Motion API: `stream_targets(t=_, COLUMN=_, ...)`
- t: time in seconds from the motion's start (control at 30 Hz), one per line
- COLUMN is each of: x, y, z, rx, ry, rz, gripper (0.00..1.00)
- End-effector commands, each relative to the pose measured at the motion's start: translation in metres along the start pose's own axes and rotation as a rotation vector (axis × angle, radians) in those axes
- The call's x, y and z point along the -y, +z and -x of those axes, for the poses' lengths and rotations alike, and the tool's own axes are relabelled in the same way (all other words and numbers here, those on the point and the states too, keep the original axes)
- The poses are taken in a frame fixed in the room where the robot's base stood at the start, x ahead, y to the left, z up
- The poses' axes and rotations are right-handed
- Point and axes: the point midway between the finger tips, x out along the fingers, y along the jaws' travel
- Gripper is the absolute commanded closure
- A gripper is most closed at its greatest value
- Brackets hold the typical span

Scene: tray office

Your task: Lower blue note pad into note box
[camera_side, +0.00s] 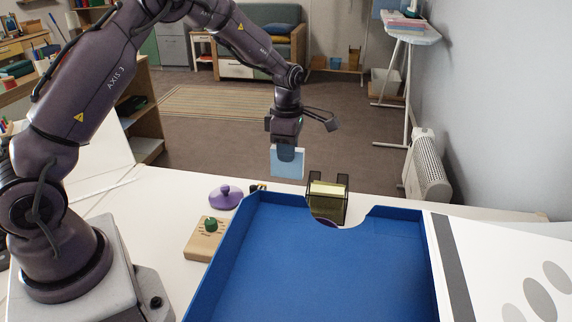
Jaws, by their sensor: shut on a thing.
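My gripper (286,151) points down and is shut on the blue note pad (288,167), a light blue sheet-like block hanging upright below it. The note box (343,188), dark and see-through, stands at the far edge of the blue tray, with something pale yellow in it. The pad is in the air, up and to the left of the box, and apart from it in the picture. The tray's far wall hides part of the box's lower side. How far the pad is from the box in depth, I cannot tell.
The blue tray (330,275) is empty on the white table (150,190). A purple lid-like thing (226,196) and a wooden block with a green knob (208,238) lie left of it.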

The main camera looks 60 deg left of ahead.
Motion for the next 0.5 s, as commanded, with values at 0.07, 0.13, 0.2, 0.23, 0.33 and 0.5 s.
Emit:
stream_targets(t=0.07, x=-0.002, y=0.006, z=0.011, rx=0.002, ry=0.003, rz=-0.001, gripper=1.00)
stream_targets(t=0.13, x=-0.004, y=0.012, z=0.020, rx=0.002, ry=0.003, rz=-0.002, gripper=1.00)
stream_targets(t=0.2, x=-0.007, y=0.020, z=0.030, rx=0.002, ry=0.004, rz=-0.003, gripper=1.00)
stream_targets(t=0.23, x=-0.008, y=0.024, z=0.035, rx=0.002, ry=0.004, rz=-0.004, gripper=1.00)
stream_targets(t=0.33, x=-0.012, y=0.038, z=0.048, rx=0.002, ry=0.004, rz=-0.002, gripper=1.00)
stream_targets(t=0.5, x=-0.022, y=0.067, z=0.048, rx=-0.002, ry=0.000, rz=-0.003, gripper=1.00)
